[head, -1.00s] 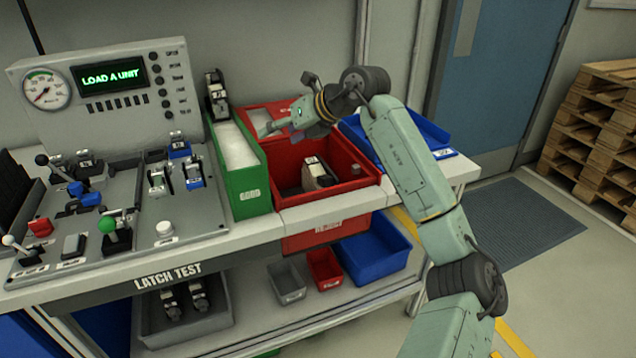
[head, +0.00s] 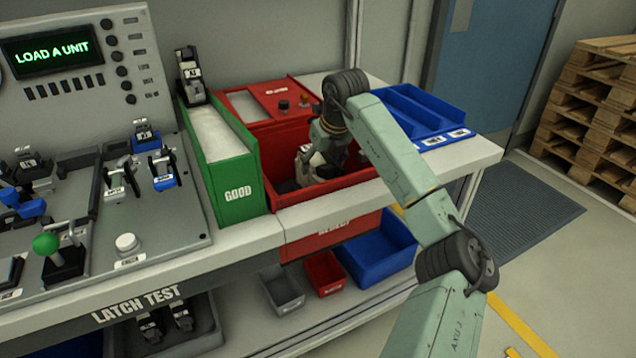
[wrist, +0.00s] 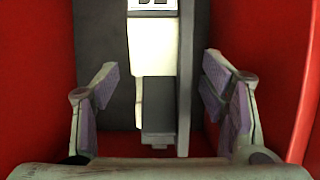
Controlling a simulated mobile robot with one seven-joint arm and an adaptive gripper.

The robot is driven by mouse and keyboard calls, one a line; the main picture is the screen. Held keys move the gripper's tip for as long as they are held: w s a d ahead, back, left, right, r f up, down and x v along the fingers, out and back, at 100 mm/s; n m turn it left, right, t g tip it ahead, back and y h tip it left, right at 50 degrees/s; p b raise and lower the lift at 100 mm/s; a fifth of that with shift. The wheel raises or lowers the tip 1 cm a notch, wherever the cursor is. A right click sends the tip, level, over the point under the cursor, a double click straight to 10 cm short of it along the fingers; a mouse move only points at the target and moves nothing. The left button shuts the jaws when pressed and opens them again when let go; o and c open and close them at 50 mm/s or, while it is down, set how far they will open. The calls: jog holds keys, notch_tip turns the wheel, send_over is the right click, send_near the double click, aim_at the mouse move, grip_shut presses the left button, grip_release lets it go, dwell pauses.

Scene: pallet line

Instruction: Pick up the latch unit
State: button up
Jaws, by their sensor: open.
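A latch unit (head: 304,160), cream and dark grey, is in the open red bin (head: 330,187), partly hidden by my gripper (head: 322,158). In the wrist view, the unit (wrist: 153,60) runs up the middle of the picture with a white label at its top end. My gripper (wrist: 160,78) is open, with one finger on each side of the unit and a visible gap on both sides. The bin's red walls rise left and right of the fingers. Another latch unit (head: 190,78) stands at the back end of the green GOOD bin (head: 238,187).
A red lidded box (head: 262,102) is behind the red bin, and a blue tray (head: 425,112) is to its right. The test panel (head: 75,62) reads LOAD A UNIT, with levers and buttons in front. Grey, red and blue bins sit on the shelf below.

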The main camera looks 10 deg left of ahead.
jog(key=shift+p+x, duration=0.9)
jog(key=shift+x, duration=2.05)
jog(key=shift+s+d, duration=0.1)
jog(key=shift+s, duration=0.05)
jog(key=c, duration=1.6)
jog(key=shift+o, duration=0.2)
jog(key=shift+r, duration=0.1)
notch_tip(320, 180, up, 28)
jog(key=b, duration=0.2)
